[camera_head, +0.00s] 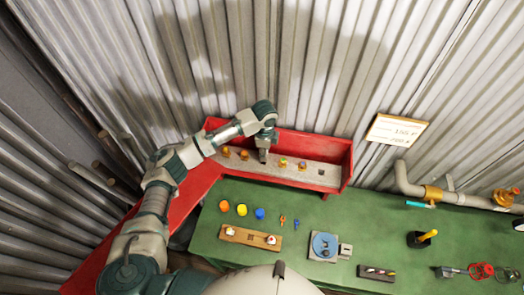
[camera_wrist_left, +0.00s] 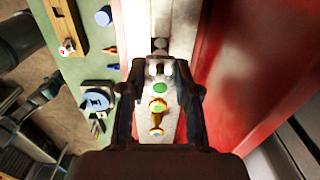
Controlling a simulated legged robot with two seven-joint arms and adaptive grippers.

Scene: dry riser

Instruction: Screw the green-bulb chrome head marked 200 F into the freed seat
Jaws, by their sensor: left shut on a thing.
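My left gripper (camera_head: 263,155) is shut on the green-bulb head (camera_wrist_left: 159,87), low over the pale rack (camera_head: 321,174) in the red tray. In the left wrist view, the green bulb shows between the fingers of the gripper (camera_wrist_left: 160,68). The marking on the head cannot be read, and I cannot tell whether it is clear of the rack. My right gripper is out of view.
Other brass-coloured heads (camera_head: 244,155) stand along the rack. Yellow, orange and blue caps (camera_head: 241,209) and small orange and blue pieces lie near the block. A blue round fixture (camera_head: 324,245) stands right of it. Pipework (camera_head: 432,193) runs at the right. A sign (camera_head: 397,130) hangs behind.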

